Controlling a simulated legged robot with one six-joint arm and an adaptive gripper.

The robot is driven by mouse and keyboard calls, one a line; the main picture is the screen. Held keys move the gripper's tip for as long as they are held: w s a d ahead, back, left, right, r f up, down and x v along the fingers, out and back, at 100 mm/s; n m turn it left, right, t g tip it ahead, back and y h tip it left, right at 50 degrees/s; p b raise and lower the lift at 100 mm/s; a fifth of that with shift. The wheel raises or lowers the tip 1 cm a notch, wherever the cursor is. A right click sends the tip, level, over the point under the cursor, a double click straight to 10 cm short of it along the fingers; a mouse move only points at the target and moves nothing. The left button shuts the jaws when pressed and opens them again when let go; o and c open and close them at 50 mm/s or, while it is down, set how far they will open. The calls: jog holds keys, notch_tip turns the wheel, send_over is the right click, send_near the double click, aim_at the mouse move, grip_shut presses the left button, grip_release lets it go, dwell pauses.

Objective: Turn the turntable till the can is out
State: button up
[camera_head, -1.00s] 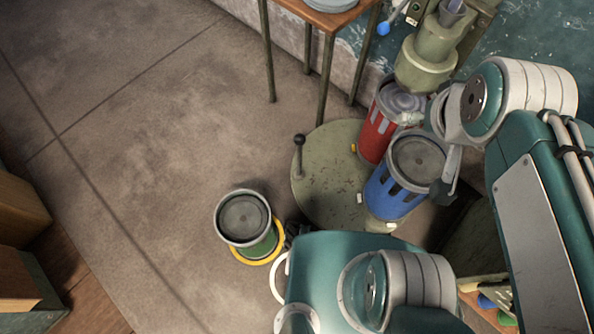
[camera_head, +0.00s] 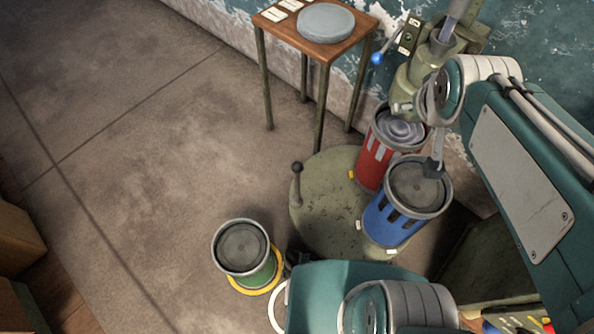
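The turntable is a worn olive disc (camera_head: 325,215) low on the floor, with an upright black-knobbed handle (camera_head: 296,168) on its left edge. A red can (camera_head: 374,162) stands on its far right part, under the olive machine head. A blue can (camera_head: 392,218) with dark slots and a grey top stands nearer, on the right edge. I cannot tell which can the task means. My gripper (camera_head: 433,168) is above the far rim of the blue can, far from the handle. One dark-tipped finger shows; contact and opening are unclear.
A green can (camera_head: 262,274) with a grey top stands on a yellow ring on the floor. A small wooden table (camera_head: 345,47) holds a grey round lid (camera_head: 326,22). The olive machine (camera_head: 409,78) has a blue-knobbed lever (camera_head: 377,58).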

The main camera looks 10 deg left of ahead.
jog(key=w+a+f+n+t+y, duration=0.1)
jog(key=w+f, duration=0.4)
jog(key=w, duration=0.4)
jog(key=w+a+f+n+t, duration=0.1)
jog(key=w+f+n+t, duration=0.1)
jog(key=w+f, duration=0.5)
jog(key=w+a+f+n+t+y, duration=0.1)
jog(key=w+a+f+n+y, duration=0.3)
jog(key=w+f, duration=0.65)
jog(key=m+t+y, duration=0.1)
jog(key=t+y, duration=0.1)
jog(key=y, duration=0.6)
send_near(297, 168)
notch_tip(297, 168, down, 2)
jog(key=x, duration=1.1)
jog(key=shift+w+d, duration=0.25)
jog(key=shift+d, duration=0.1)
grip_shut()
